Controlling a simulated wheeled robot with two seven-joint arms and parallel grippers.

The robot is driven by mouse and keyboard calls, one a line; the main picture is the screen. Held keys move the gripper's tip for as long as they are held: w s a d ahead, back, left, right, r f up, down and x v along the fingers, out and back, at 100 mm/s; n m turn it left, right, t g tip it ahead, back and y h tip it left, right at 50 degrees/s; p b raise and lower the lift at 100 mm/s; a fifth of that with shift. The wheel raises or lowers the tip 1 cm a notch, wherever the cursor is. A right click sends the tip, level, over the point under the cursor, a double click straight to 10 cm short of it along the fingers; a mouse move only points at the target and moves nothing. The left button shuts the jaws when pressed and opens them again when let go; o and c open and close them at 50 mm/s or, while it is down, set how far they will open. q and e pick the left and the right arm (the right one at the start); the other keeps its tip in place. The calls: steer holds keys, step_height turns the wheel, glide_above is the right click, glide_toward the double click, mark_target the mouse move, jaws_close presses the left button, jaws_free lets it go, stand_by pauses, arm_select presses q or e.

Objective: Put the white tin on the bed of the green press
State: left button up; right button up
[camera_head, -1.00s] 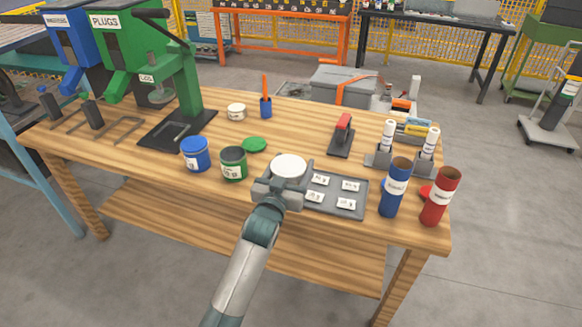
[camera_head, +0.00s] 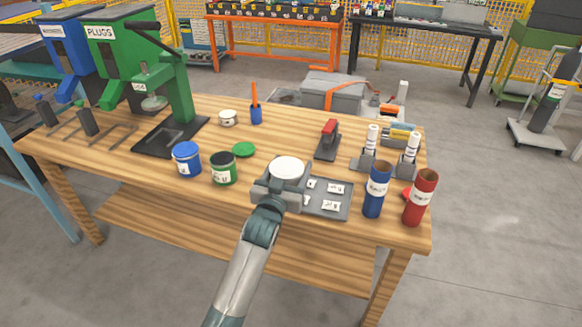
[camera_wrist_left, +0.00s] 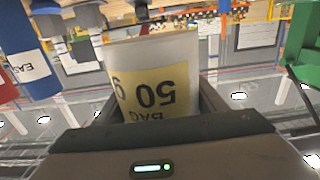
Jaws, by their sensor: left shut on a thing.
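The white tin (camera_head: 287,168) is in my left gripper (camera_head: 283,184), which is shut on it near the table's front edge, over the left part of a grey tray. In the left wrist view the white tin (camera_wrist_left: 152,52) shows a yellow label and sits between the fingers (camera_wrist_left: 155,100). The green press (camera_head: 180,85) stands at the table's back left. Its dark bed (camera_head: 150,143) is bare and lies to the left of and beyond the tin, apart from it. My right gripper is not in view.
A blue tin (camera_head: 187,160) and a dark green tin (camera_head: 223,170) stand between gripper and press. A green lid (camera_head: 244,149), small white pot (camera_head: 228,118) and blue pen cup (camera_head: 256,115) are behind. The grey tray (camera_head: 343,213) and upright tubes (camera_head: 377,190) are right.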

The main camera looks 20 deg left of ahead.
arm_select(q)
steer(key=shift+s, duration=0.1)
stand_by(0.3)
steer(key=shift+s+f, duration=0.1)
steer(key=shift+s, duration=0.2)
steer(key=s+r, duration=0.1)
steer(key=s, duration=1.3)
steer(key=s+a+r, duration=0.1)
steer(key=s+r, duration=0.1)
steer(key=s, duration=1.1)
steer(key=shift+s+a+r+y, duration=0.15)
steer(key=shift+s+a+y, duration=0.15)
steer(key=shift+s, duration=0.1)
